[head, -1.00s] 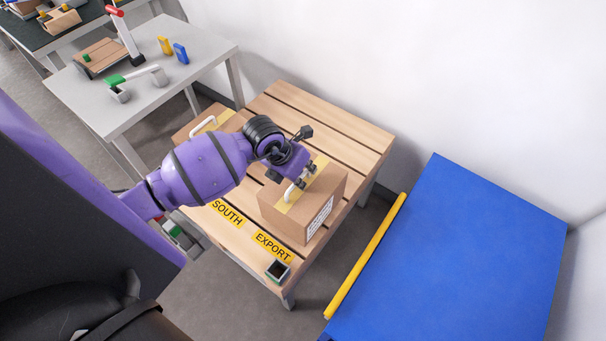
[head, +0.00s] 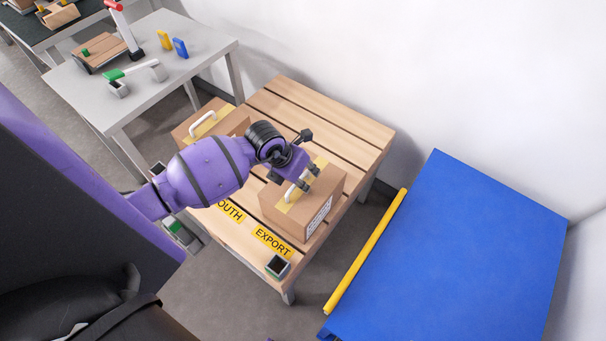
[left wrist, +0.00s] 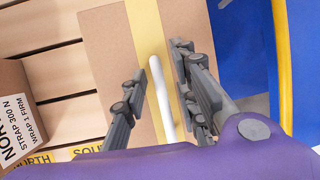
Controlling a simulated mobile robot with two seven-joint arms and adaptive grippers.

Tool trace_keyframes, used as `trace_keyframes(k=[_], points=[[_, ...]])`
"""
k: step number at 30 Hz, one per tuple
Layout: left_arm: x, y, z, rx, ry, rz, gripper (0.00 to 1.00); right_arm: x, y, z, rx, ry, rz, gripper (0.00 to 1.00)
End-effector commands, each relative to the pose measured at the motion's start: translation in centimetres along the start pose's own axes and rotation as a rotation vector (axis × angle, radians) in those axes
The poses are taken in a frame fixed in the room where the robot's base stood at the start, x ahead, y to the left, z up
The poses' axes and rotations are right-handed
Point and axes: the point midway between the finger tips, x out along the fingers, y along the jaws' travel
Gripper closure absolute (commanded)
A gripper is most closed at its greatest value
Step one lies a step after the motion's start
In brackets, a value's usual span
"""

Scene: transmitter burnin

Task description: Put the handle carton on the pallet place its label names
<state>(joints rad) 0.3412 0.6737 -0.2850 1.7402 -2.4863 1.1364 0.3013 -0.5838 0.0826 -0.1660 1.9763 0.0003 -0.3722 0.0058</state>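The brown handle carton (head: 322,200) stands upright on the slatted pallet (head: 350,125), behind the yellow EXPORT mark (head: 272,242). It has yellow tape, a white top handle and a white label (head: 319,217) too small to read. My left gripper (head: 304,182) is over its top. In the left wrist view its fingers (left wrist: 160,92) stand open on either side of the white handle (left wrist: 161,95), with gaps showing. A second carton with a handle (head: 208,120) stands at the pallet's far left; its label (left wrist: 12,130) starts "NOR". My right gripper is not in view.
A blue surface with a yellow edge bar (head: 368,250) lies right of the pallet. A grey table (head: 185,85) with small items stands behind left.

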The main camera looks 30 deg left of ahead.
Motion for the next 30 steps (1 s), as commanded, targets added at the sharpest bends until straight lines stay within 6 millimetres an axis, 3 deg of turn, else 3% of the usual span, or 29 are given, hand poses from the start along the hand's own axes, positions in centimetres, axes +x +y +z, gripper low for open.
trace_keyframes(k=[7,21,30], points=[[-1.8,0.1,0.1,0.002,-0.003,0.002,0.73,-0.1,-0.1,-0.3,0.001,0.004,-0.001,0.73],[-10.7,0.1,0.1,0.002,-0.002,0.002,0.73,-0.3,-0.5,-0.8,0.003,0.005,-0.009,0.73],[-12.0,-0.2,-0.1,-0.003,0.002,-0.008,0.73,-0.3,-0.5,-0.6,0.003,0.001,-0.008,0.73]])
